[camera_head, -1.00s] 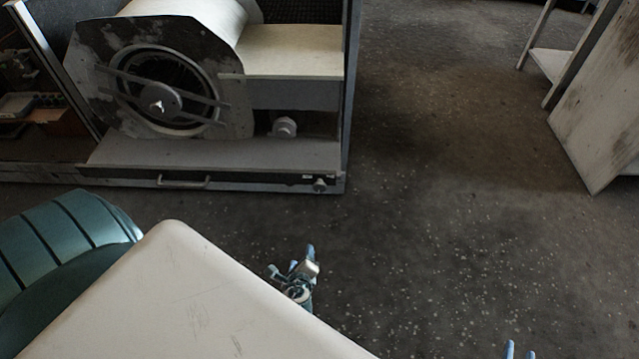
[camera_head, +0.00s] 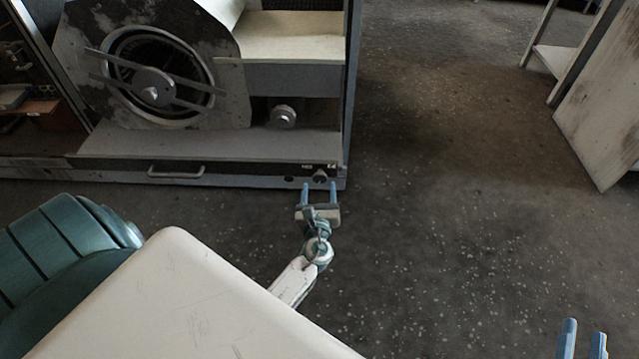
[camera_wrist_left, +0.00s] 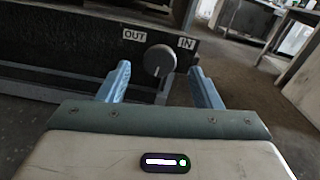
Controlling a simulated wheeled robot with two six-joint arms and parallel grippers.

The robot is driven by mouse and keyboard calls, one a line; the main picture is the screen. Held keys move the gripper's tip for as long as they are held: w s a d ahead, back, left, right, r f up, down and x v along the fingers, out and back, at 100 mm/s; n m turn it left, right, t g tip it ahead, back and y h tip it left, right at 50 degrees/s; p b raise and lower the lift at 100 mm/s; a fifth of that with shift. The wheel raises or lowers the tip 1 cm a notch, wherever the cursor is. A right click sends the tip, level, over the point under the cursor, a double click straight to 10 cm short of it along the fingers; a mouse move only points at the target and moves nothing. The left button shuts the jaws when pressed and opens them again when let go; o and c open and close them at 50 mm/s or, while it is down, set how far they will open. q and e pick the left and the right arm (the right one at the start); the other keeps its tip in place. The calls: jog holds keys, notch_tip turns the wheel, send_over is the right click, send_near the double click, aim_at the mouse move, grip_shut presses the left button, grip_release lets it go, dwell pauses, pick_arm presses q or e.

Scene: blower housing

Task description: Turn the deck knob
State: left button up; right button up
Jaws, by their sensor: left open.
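The deck knob (camera_head: 320,176) is a small round grey knob at the right end of the housing's low front panel. In the left wrist view the knob (camera_wrist_left: 159,60) shows a pale pointer line directed downward, with an OUT label on its left and an IN label on its right. My left gripper (camera_head: 319,188) is open, its blue fingers pointing at the panel. In the left wrist view the fingertips (camera_wrist_left: 160,68) appear on either side of the knob; whether they reach it I cannot tell. My right gripper (camera_head: 585,332) is open and empty at the bottom right, away from the housing.
A handle (camera_head: 176,172) is on the front panel, left of the knob. A pale panel (camera_head: 600,125) leans at right. The floor between is clear.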

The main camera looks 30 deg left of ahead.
aim_at(320, 176)
pick_arm(q)
jog(key=shift+x, duration=1.4)
